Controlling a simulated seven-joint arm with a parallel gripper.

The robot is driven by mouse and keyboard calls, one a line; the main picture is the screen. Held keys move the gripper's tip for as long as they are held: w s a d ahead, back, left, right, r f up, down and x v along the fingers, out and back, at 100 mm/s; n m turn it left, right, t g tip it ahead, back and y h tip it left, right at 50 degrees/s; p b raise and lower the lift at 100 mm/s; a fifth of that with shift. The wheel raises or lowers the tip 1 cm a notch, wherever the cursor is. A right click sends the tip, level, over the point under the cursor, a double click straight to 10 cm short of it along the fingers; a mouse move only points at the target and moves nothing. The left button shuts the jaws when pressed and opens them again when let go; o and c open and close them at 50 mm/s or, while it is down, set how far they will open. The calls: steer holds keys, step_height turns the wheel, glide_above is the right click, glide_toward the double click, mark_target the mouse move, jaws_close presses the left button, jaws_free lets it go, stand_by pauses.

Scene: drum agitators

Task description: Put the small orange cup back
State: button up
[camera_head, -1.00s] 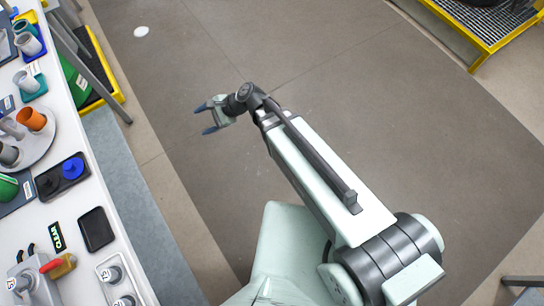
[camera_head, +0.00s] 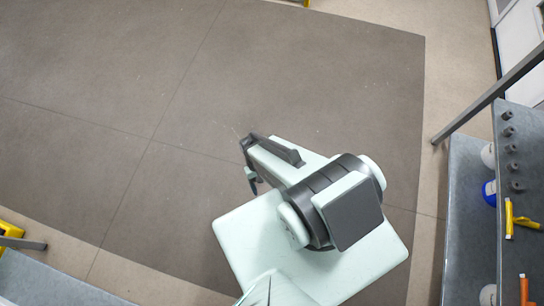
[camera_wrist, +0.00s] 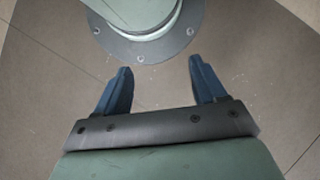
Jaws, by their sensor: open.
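The small orange cup is not in view now. About a second ago, the head view showed an orange cup lying tilted on a round grey tray on the left-hand table. My gripper (camera_wrist: 160,66) is open in the wrist view, with two dark blue fingers apart and nothing between them. It hangs over bare floor, close to my own base. In the head view the gripper (camera_head: 252,183) is small and partly hidden by my arm.
A grey bench (camera_head: 471,220) stands at the right, with a raised grey shelf (camera_head: 520,150). A yellow item (camera_head: 508,220) and an orange item (camera_head: 524,290) are there. A blue-and-white container (camera_head: 489,192) is partly hidden. The brown floor (camera_head: 110,110) is clear.

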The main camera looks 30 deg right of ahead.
steer(key=shift+n+g+h, duration=0.4)
steer(key=shift+n, duration=0.1)
steer(key=s+d, duration=0.3)
steer(key=shift+s+d+f, duration=0.1)
steer(key=shift+s+f, duration=0.05)
steer(key=shift+f, duration=0.1)
